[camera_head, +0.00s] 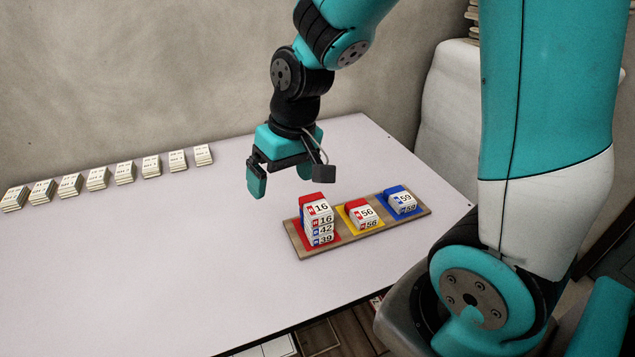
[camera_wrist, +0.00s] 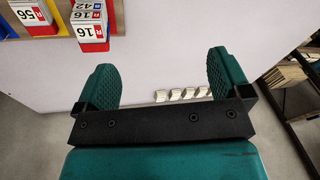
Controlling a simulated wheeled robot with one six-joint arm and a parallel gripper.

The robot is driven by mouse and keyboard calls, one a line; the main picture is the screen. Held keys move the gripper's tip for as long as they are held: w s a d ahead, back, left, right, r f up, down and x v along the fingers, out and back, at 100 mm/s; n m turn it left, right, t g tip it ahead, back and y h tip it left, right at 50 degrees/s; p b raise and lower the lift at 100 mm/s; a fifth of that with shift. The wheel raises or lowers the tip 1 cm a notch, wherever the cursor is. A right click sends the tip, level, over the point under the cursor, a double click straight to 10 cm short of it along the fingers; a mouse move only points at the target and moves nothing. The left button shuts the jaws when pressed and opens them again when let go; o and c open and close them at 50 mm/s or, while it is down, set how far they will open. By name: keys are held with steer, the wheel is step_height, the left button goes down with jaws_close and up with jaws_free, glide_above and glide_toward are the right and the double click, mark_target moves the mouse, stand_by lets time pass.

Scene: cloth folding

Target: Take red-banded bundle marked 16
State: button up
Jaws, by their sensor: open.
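The red-banded bundle marked 16 (camera_head: 318,208) is the top of a stack on the red pad of a wooden tray (camera_head: 301,248). Its number shows on its top and front faces. Under it are bundles marked 42 (camera_head: 323,230) and 39 (camera_head: 323,240). In the wrist view, bundle 16 (camera_wrist: 91,31) is at the upper left, outside the jaws. My gripper (camera_head: 282,181) is open and empty, above the table, up and left of the stack in the head view. Its two teal fingers also show in the wrist view (camera_wrist: 162,78).
A bundle marked 56 (camera_head: 362,214) sits on the yellow pad and one marked 59 (camera_head: 403,201) on the blue pad. Several pale bundles (camera_head: 97,178) line the table's back edge. The table (camera_head: 150,270) is clear at front left. A pale chair (camera_head: 450,100) stands behind right.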

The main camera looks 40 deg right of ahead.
steer(key=w+d+f+m+h+p, duration=0.2)
steer(key=w+d+m+p, duration=0.25)
steer(key=d, duration=0.75)
steer(key=p, duration=0.1)
glide_above(316, 204)
steer(key=shift+n, duration=0.35)
step_height(316, 204, down, 11)
steer(key=shift+s+a+r, duration=0.1)
steer(key=shift+a, duration=0.05)
steer(key=shift+h, duration=0.3)
steer(key=shift+d+f+p, duration=0.2)
steer(key=shift+f+p, duration=0.7)
steer(key=shift+f, duration=2.15)
steer(key=c, duration=1)
